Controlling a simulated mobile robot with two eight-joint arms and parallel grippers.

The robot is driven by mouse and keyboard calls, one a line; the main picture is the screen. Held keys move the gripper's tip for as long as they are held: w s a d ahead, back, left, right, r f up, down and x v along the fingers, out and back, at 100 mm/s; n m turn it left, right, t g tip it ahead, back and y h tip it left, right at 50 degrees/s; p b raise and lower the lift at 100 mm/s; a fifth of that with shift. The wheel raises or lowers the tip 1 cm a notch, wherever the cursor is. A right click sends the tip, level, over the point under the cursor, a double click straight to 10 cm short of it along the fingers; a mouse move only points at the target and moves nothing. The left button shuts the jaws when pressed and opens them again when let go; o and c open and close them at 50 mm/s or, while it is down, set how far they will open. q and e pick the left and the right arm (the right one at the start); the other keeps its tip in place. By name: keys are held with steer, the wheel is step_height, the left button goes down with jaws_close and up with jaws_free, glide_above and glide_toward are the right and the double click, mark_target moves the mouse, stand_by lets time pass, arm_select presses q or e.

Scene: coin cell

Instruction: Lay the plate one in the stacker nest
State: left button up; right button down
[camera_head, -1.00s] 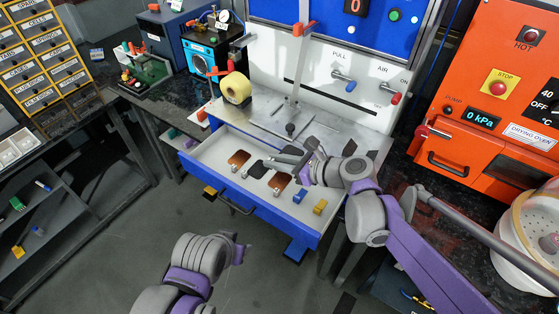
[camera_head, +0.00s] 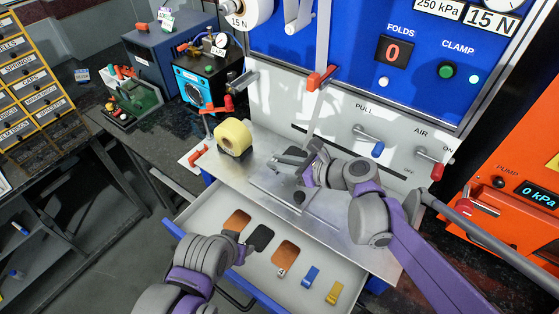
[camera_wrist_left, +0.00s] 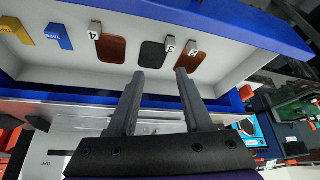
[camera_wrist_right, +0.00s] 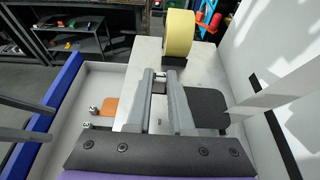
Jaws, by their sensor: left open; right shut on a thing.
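My right gripper (camera_head: 291,160) is shut over the metal deck (camera_head: 345,225) of the press. In the right wrist view a small dark piece (camera_wrist_right: 158,87) sits between its fingertips, and a dark plate (camera_wrist_right: 208,108) shows beside the right finger. I take this for plate one; its number is not visible. A flat fixture (camera_head: 268,186) on the deck, probably the stacker nest, lies below this gripper and is partly hidden by it. Whether the plate touches it I cannot tell. My left gripper (camera_wrist_left: 160,75) is open and empty near the drawer.
The open drawer (camera_head: 200,207) holds copper plate 2 (camera_wrist_left: 211,57), black plate 3 (camera_wrist_left: 152,53), copper plate 4 (camera_wrist_left: 111,50), a blue piece (camera_head: 311,276) and a yellow piece (camera_head: 334,292). A vertical rod (camera_head: 322,50) rises behind.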

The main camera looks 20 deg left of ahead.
mark_target(280, 186)
steer(key=shift+r, duration=0.1)
steer(key=shift+s, duration=0.1)
arm_select(q)
steer(key=shift+f, duration=0.1)
arm_select(e)
steer(key=shift+f, duration=0.2)
arm_select(q)
steer(key=shift+s+f+b, duration=0.25)
steer(key=shift+f+b, duration=0.45)
steer(key=shift+f, duration=0.1)
steer(key=shift+s+f+b, duration=0.25)
steer(key=shift+f+b, duration=0.4)
steer(key=shift+f, duration=0.2)
steer(key=shift+s+f+b, duration=0.25)
steer(key=shift+f+b, duration=0.45)
steer(key=shift+f, duration=0.1)
arm_select(e)
steer(key=shift+f, duration=2.65)
arm_select(q)
steer(key=shift+f+b, duration=0.4)
arm_select(e)
steer(key=shift+f, duration=0.45)
steer(key=c, duration=0.7)
jaws_free()
